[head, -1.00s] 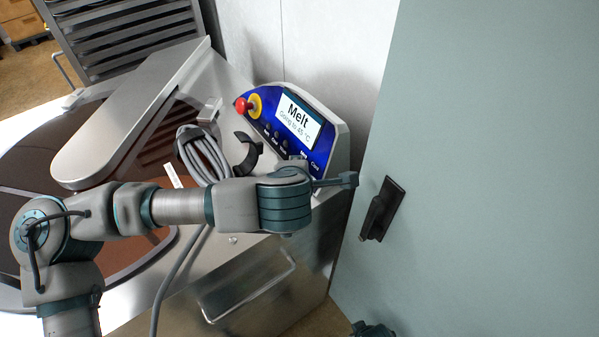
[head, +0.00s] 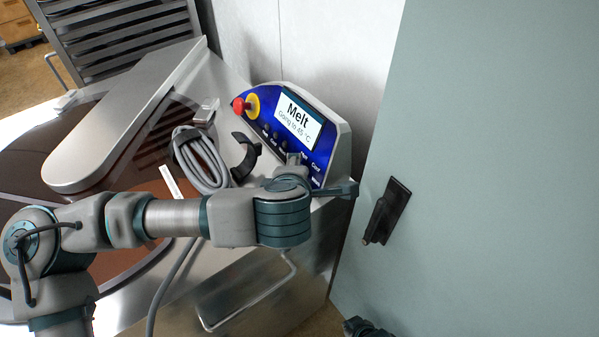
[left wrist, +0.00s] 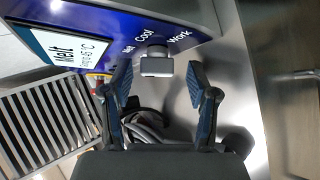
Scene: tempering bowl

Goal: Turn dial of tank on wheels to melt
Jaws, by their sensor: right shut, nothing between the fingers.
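The tank on wheels (head: 130,300) holds brown chocolate and has a blue control panel (head: 262,119). Its screen (head: 299,118) reads "Melt, Going to 45 °C". In the left wrist view the grey dial (left wrist: 156,62) sits on the panel below the words Melt, Cool and Work. My left gripper (left wrist: 160,77) is open, with one finger on each side of the dial; I cannot tell whether they touch it. In the head view my left wrist hides most of that gripper and the dial. My right gripper (head: 368,328) shows only in part at the bottom edge, shut and empty.
A red emergency button (head: 239,105), a coiled grey cable (head: 200,158) and a black curved holder (head: 246,158) are close to my left arm. A grey-green door (head: 480,180) with a black handle (head: 386,211) stands close on the right. A metal rack (head: 120,40) is behind.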

